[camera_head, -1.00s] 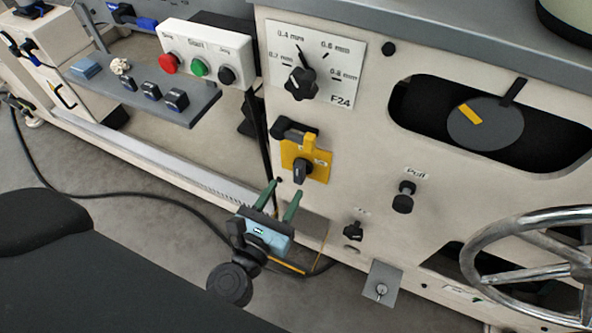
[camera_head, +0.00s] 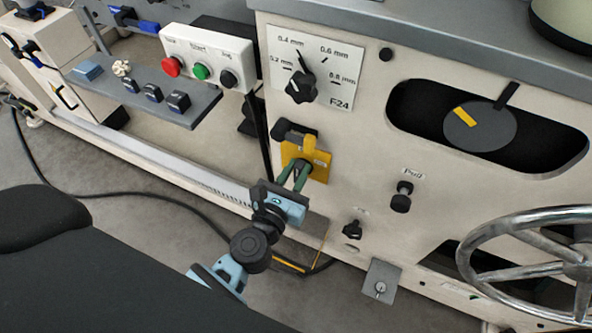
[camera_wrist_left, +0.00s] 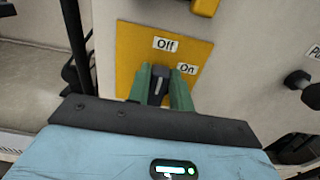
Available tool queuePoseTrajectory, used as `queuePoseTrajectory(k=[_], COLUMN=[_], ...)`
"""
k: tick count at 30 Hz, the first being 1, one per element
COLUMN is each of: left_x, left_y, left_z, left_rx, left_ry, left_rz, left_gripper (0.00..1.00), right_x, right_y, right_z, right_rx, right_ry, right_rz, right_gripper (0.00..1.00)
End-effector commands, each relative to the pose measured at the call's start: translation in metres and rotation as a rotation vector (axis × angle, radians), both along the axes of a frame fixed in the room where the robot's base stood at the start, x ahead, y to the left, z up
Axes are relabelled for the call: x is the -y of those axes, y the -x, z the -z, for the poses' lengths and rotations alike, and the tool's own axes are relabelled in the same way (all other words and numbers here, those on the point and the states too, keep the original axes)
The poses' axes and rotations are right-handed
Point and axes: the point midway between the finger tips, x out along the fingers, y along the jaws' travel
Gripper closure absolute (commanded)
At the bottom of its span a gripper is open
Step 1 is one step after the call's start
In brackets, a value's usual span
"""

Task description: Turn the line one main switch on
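The main switch is a dark rotary handle (camera_wrist_left: 158,84) on a yellow plate (camera_head: 318,162) on the cream machine panel. In the left wrist view the plate carries an "Off" label (camera_wrist_left: 165,44) above the handle and an "On" label (camera_wrist_left: 187,69) to its upper right. The handle points up, toward "Off". My left gripper (camera_head: 294,176) is at the switch, its green fingers on either side of the handle. A small gap seems to show beside the handle, and I cannot tell whether the fingers touch it. My right gripper is not in view.
A black and yellow latch (camera_head: 294,133) sits just above the plate. A thickness dial (camera_head: 301,88) is higher up, a black "Pull" knob (camera_head: 401,197) to the right, and a chrome handwheel (camera_head: 535,265) at far right. A button box (camera_head: 207,58) is at upper left.

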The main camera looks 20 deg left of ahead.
Motion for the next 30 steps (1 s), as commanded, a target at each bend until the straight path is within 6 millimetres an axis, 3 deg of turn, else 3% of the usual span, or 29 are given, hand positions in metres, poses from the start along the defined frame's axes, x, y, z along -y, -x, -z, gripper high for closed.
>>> queuePoseTrajectory(k=[5, 17, 30], left_x=[0.0, 0.002, 0.011], left_y=[0.0, 0.0, 0.001], left_z=[0.0, -0.001, 0.001], left_rx=[0.0, 0.003, 0.015], left_ry=[0.0, -0.079, -0.444], left_rz=[0.0, 0.0, 0.001], left_gripper=[1.0, 1.0, 1.0], right_x=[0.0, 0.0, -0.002], right_y=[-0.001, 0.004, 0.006], right_z=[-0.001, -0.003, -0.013], right_rx=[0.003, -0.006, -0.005], right_ry=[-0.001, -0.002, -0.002], right_rz=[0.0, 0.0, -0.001], right_gripper=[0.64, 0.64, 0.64])
